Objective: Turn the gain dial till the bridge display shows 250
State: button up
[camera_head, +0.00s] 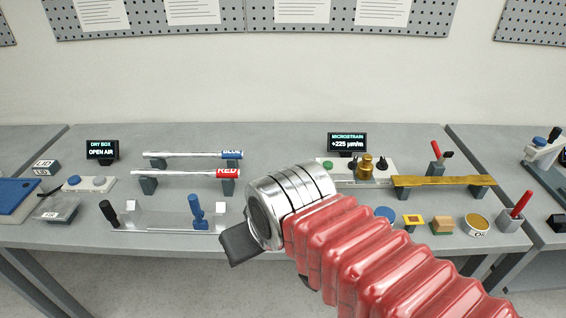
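The bridge display (347,142) stands at the back of the bench, right of centre, and reads MICROSTRAIN +225 µm/m. Below it is a pale panel (345,177) with a green button (328,165), a brass knob-like part (366,166) and a dark knob (382,164) with a light mark. I cannot tell for sure which of these is the gain dial. My gripper (240,246) is over the front edge of the bench, left of and nearer than the panel, apart from it. Only a dark finger part shows past the metal wrist, so its opening is hidden.
A brass-coloured bar (443,181) extends right of the panel. Blue (190,154) and red (185,173) labelled rods rest on supports at left. Small pots and blocks line the front right.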

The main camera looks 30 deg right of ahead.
aim_at(382, 165)
jog(key=z, duration=1.45)
